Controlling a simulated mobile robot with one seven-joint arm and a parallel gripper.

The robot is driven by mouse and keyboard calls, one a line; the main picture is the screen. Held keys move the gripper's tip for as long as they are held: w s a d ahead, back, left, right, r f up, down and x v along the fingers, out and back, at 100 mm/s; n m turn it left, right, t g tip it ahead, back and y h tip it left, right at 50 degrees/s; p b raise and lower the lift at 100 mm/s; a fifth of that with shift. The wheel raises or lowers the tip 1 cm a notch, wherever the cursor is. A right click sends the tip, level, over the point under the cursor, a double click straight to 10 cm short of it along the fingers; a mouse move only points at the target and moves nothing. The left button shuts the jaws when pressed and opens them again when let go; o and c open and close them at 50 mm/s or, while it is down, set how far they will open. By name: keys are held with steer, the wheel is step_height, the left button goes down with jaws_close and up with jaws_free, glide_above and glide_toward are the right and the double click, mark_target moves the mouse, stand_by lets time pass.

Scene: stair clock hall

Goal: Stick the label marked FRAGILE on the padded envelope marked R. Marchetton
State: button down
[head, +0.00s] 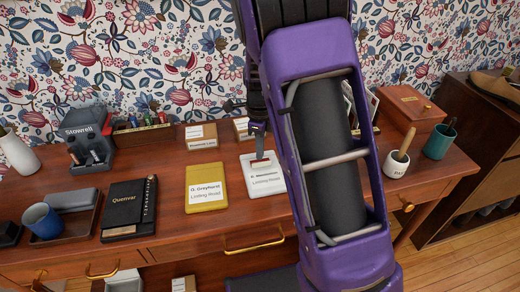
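A white padded envelope (268,187) lies on the desk, with small print on its front too blurred to read surely. A yellow padded envelope (206,170) lies to its left and reads "O. My gripper (259,151) points down over the far part of the white envelope. A small reddish-brown piece (262,161) shows just under its tip; I cannot tell whether it is held or lies on the envelope. My gripper is too small and dark to tell open from shut. No FRAGILE print is readable. My purple arm hides the desk to the right.
Small boxes (201,143) stand behind the envelopes. At left are a black notebook (124,203), a blue mug (42,220) and a Stowrell organiser (87,138). At right are a wooden box (410,104), a white pot (396,166) and a green cup (439,142).

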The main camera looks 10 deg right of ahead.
mark_target(260, 162)
steer(key=shift+s+f, duration=0.1)
steer(key=shift+f, duration=0.9)
stand_by(1.1)
step_height(260, 162, up, 8)
steer(key=p, duration=0.6)
steer(key=shift+p, duration=0.35)
steer(key=shift+r, duration=0.1)
stand_by(0.5)
